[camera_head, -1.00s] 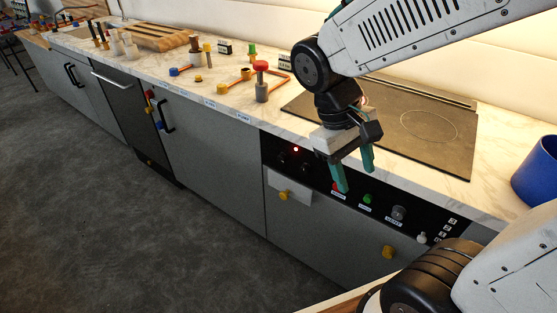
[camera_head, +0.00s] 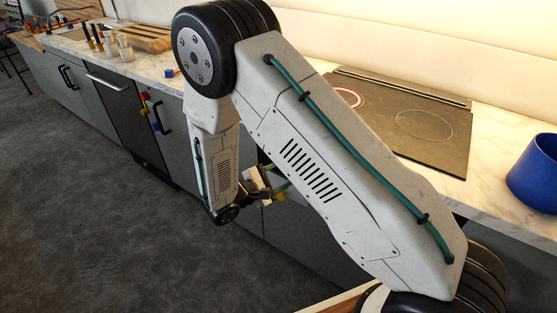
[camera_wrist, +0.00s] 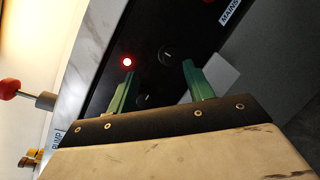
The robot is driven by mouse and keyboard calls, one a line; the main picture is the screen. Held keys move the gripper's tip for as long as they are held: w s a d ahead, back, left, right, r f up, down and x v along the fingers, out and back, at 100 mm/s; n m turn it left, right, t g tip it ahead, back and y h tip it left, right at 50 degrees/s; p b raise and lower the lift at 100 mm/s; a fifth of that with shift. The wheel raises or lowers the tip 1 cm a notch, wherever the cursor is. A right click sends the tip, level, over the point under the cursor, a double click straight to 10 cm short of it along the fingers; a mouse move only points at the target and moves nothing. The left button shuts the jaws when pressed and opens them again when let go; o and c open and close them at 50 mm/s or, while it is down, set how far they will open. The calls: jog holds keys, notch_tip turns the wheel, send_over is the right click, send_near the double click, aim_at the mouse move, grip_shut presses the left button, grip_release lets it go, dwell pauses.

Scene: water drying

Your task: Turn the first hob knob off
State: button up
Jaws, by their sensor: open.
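In the wrist view, two dark round hob knobs sit on the black control panel (camera_wrist: 190,30): one knob (camera_wrist: 166,57) lies between and beyond my fingertips, the other (camera_wrist: 143,100) nearer the gripper base. A red light (camera_wrist: 127,62) glows beside them. I cannot tell which knob is the first. My gripper (camera_wrist: 158,66) has its green fingers apart and empty, pointing at the panel. In the head view my gripper (camera_head: 280,178) is near the panel, mostly behind my arm, and the knobs are hidden. The hob (camera_head: 400,115) shows a red-and-white ring at its left.
A blue pot (camera_head: 535,172) stands on the counter at the right. In the wrist view, a red-topped post (camera_wrist: 25,93) stands on the counter at left. A label reading MAINS (camera_wrist: 230,10) is at the top. A grey front (camera_wrist: 235,85) lies right of the fingers.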

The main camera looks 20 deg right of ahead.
jog(key=w+a+f+n+t+y, duration=0.1)
jog(key=w+a+f+t, duration=0.2)
jog(key=w+a+t, duration=0.15)
jog(key=x, duration=0.8)
jog(key=shift+w+d+r, duration=0.2)
jog(key=shift+d+r, duration=0.05)
jog(key=c, duration=1)
